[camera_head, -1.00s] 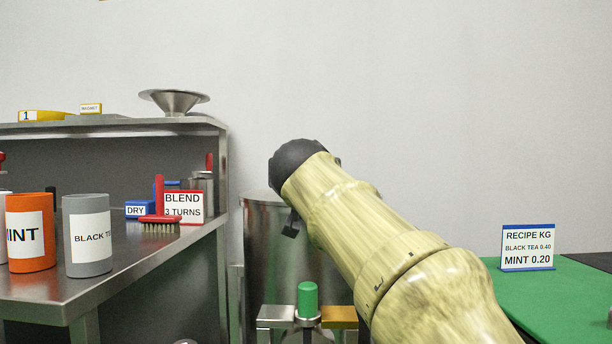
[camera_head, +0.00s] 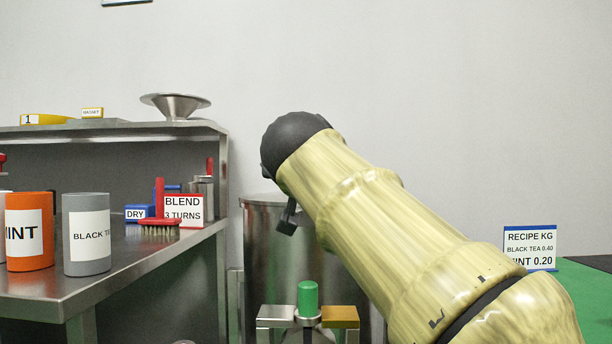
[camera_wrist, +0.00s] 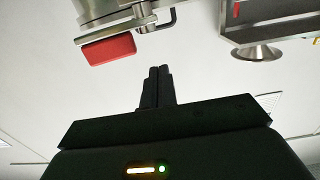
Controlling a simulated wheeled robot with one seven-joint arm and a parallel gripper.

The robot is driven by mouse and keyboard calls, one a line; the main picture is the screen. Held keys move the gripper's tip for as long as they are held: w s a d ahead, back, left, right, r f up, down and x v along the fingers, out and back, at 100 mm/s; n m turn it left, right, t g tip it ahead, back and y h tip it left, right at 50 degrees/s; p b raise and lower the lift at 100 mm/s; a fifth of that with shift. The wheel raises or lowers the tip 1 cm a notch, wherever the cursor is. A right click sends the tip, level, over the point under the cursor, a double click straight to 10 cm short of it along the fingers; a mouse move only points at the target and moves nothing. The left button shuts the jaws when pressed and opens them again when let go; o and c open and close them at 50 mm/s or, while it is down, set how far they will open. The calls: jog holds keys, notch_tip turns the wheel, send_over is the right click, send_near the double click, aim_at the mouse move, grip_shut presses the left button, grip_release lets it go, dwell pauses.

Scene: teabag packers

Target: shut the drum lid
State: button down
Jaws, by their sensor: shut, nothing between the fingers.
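A steel drum (camera_head: 262,235) stands upright behind my arm in the head view. My arm hides much of its right side and top, and I cannot make out its lid there. In the wrist view my gripper (camera_wrist: 158,72) has its two dark fingers together, with nothing between them. A steel part with a red block (camera_wrist: 108,48) and a bent handle (camera_wrist: 160,20) lies beyond the fingertips to the upper left, apart from them. I cannot tell whether that part belongs to the drum lid. In the head view the fingers are not clearly seen.
A steel bench (camera_head: 130,280) at left holds an orange canister (camera_head: 30,258), a grey canister (camera_head: 87,262) and a red brush (camera_head: 159,222). A funnel (camera_head: 175,104) is on its upper shelf. A green knob (camera_head: 308,299) stands before the drum. A green surface (camera_head: 575,290) is at right.

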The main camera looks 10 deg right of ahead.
jog(key=s, duration=0.1)
jog(key=s+b, duration=0.1)
jog(key=s+a+f, duration=0.1)
jog(key=shift+s+f+b, duration=0.1)
jog(key=shift+s+b, duration=0.1)
jog(key=shift+b, duration=0.1)
dwell(0.3)
